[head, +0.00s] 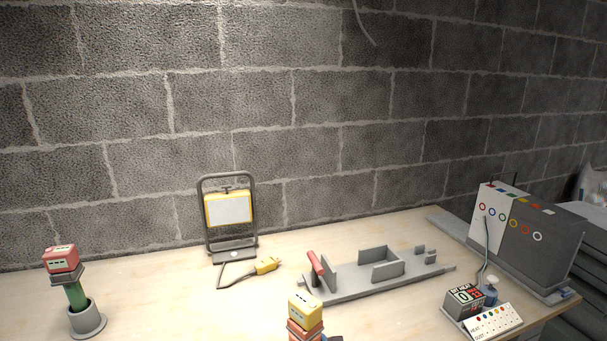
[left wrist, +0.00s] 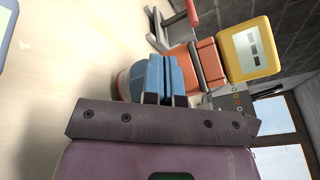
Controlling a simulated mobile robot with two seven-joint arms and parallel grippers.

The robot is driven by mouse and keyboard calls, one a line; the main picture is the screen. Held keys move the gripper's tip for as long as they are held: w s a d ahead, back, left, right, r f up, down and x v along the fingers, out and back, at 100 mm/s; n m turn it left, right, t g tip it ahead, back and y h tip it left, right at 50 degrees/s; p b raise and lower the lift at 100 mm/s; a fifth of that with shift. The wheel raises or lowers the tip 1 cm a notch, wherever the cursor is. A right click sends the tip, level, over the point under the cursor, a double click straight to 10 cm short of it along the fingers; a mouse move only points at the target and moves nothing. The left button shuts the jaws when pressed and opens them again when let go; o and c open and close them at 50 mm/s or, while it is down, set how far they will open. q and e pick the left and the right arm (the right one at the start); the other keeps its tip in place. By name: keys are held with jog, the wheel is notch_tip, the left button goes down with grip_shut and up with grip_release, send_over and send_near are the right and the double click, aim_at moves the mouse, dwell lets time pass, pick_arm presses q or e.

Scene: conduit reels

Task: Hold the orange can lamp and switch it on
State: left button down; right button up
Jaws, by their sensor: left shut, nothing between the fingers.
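The orange lamp (head: 305,331) stands at the bottom edge of the head view, its yellow slotted head (head: 306,309) on top and its lower part cut off. In the left wrist view the lamp lies sideways in the picture, with its orange body (left wrist: 208,62) beside the yellow head (left wrist: 250,48). My left gripper (left wrist: 166,78) shows blue fingers closed together, empty, in front of part of the lamp. I cannot tell whether they touch it. A rounded part behind the fingers is mostly hidden. My right gripper is in neither view.
A red-headed device with a green body (head: 76,293) stands at the left. A yellow work light (head: 228,209) with a plug (head: 266,265) stands behind. A grey fixture (head: 350,288) with a red handle lies at the centre. A control box (head: 530,240) and small panels (head: 492,322) are at the right.

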pick_arm(q)
jog(key=shift+w+d, duration=0.3)
jog(key=shift+d, duration=0.3)
dwell(0.7)
jog(key=shift+f, duration=0.1)
jog(key=shift+s+a+f, duration=0.15)
jog(key=shift+s+a, duration=0.5)
jog(key=shift+s, duration=0.1)
jog(key=shift+s+a+f, duration=0.1)
jog(key=shift+s+a, duration=0.15)
jog(key=shift+a, duration=0.2)
jog(key=shift+s+a+r, duration=0.15)
jog(key=shift+s+a, duration=0.75)
jog(key=shift+a, duration=0.1)
jog(key=shift+s+a+r, duration=0.1)
jog(key=shift+s+a, duration=0.75)
jog(key=shift+a, duration=0.1)
dwell(0.7)
jog(key=shift+s+a+r, duration=0.1)
jog(key=shift+s+a, duration=1)
jog(key=shift+a, duration=0.1)
